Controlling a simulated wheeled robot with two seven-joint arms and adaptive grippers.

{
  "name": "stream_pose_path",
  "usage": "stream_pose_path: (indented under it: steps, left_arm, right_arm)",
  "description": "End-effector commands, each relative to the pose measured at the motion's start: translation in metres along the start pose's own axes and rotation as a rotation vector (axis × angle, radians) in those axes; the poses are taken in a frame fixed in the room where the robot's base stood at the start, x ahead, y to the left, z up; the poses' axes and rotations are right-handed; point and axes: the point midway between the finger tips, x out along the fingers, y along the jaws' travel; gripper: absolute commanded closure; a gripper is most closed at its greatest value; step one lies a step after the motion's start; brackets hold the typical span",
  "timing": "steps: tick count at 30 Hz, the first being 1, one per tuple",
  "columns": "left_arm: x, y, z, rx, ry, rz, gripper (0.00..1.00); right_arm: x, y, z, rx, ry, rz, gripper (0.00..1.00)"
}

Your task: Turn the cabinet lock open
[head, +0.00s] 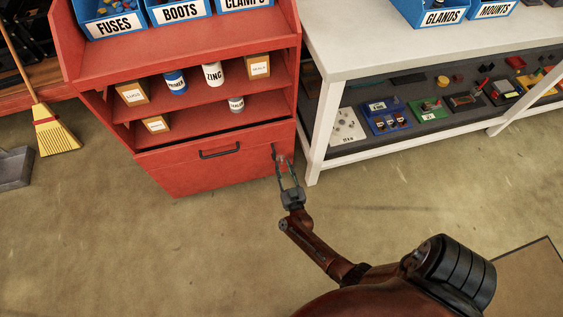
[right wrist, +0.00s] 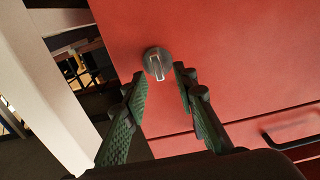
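The red cabinet (head: 180,176) stands at the upper left in the head view, and its red front (right wrist: 235,55) fills much of the right wrist view. Its lock is a round grey knob (right wrist: 157,63) with a raised bar across its middle. In the head view the lock (head: 274,151) is small and partly hidden at the right end of the front. My right gripper (right wrist: 159,75) is open, and the knob shows between its fingertips. I cannot tell whether the fingers touch it. In the head view the right gripper (head: 281,162) reaches the cabinet front. My left gripper is not in view.
A dark bar handle (head: 220,151) sits left of the lock. Shelves above hold boxes and jars, with blue bins (head: 180,11) on top. A white workbench (head: 400,30) stands close on the right, its leg (head: 320,135) near the lock. The floor in front is clear.

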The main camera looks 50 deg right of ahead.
Motion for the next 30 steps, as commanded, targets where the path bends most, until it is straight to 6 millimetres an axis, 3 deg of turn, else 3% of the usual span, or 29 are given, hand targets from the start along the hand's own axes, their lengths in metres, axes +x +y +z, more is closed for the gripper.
stream_pose_path:
  steps: [6,16,27,30]
  left_arm:
    - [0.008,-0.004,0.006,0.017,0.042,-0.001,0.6]
    - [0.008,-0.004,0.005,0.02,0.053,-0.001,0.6]
    - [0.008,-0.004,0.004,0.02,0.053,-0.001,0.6]
    - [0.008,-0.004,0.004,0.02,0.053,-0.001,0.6]
  right_arm:
    - [0.019,0.002,0.001,-0.001,-0.001,0.003,0.74]
    - [0.022,0.002,-0.001,-0.001,0.001,0.002,0.75]
    - [0.022,0.002,-0.001,-0.001,0.0,0.002,1.0]
    - [0.022,0.002,0.0,-0.001,0.0,0.002,1.0]
